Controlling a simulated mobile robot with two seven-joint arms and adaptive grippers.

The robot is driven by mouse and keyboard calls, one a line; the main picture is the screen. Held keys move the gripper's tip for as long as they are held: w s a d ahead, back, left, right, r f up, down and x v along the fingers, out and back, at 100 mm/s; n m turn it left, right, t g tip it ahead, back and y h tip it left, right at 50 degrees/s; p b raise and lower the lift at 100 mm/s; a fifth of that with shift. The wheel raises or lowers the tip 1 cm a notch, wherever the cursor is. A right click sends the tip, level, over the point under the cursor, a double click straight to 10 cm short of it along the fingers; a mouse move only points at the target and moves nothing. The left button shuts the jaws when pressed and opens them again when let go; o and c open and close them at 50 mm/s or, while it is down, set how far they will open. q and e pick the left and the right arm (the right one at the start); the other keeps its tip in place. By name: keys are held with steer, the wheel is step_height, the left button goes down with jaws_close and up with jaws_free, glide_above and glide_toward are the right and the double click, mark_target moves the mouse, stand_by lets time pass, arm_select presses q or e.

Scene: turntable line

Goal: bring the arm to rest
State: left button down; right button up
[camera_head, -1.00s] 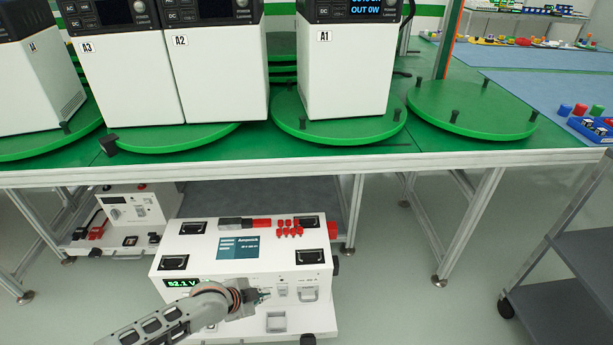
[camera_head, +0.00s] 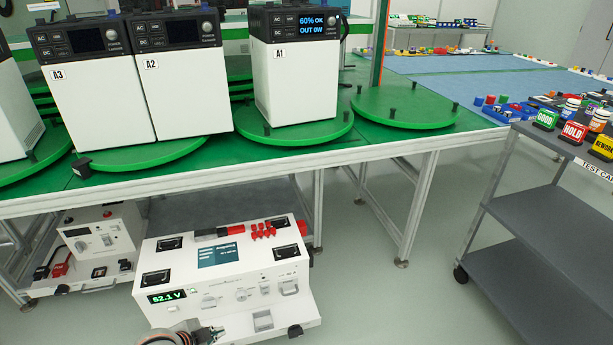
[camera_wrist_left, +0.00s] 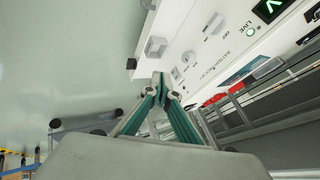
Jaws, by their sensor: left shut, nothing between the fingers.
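My left gripper (camera_head: 208,335) shows at the bottom edge of the head view, in front of the white test unit (camera_head: 222,268). Most of the left arm is cut off by the picture edge. In the left wrist view the green-sided fingers of the gripper (camera_wrist_left: 160,82) meet at the tips, shut and empty. The front panel of the test unit (camera_wrist_left: 215,62), with knobs and a lit green LIVE lamp, lies just beyond the tips. I cannot tell whether they touch it. My right gripper is not in view.
A green-topped table (camera_head: 245,165) carries white power units, including A1 (camera_head: 295,82), on green turntables (camera_head: 405,108). The test unit stands low in front of it. A grey cart (camera_head: 545,170) with GOOD and HOLD signs stands at the right. Floor between is clear.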

arm_select(q)
steer(key=a+y, duration=0.1)
steer(key=a, duration=0.5)
steer(key=s+d+r+n+h, duration=0.1)
steer(key=s+d, duration=0.2)
steer(key=s, duration=0.5)
steer(key=s+d+n+h, duration=0.1)
steer(key=s+d, duration=0.2)
steer(key=s, duration=0.6)
steer(key=s+r+n+t, duration=0.1)
steer(key=s+r+t, duration=0.1)
steer(key=s+r, duration=0.9)
steer(key=d+r+n+t+y+p, duration=0.1)
steer(key=d+r+n+p, duration=0.4)
steer(key=p, duration=0.7)
steer(key=shift+d+r+n+p, duration=0.2)
steer(key=shift+r+n+p, duration=0.25)
steer(key=shift+r, duration=0.45)
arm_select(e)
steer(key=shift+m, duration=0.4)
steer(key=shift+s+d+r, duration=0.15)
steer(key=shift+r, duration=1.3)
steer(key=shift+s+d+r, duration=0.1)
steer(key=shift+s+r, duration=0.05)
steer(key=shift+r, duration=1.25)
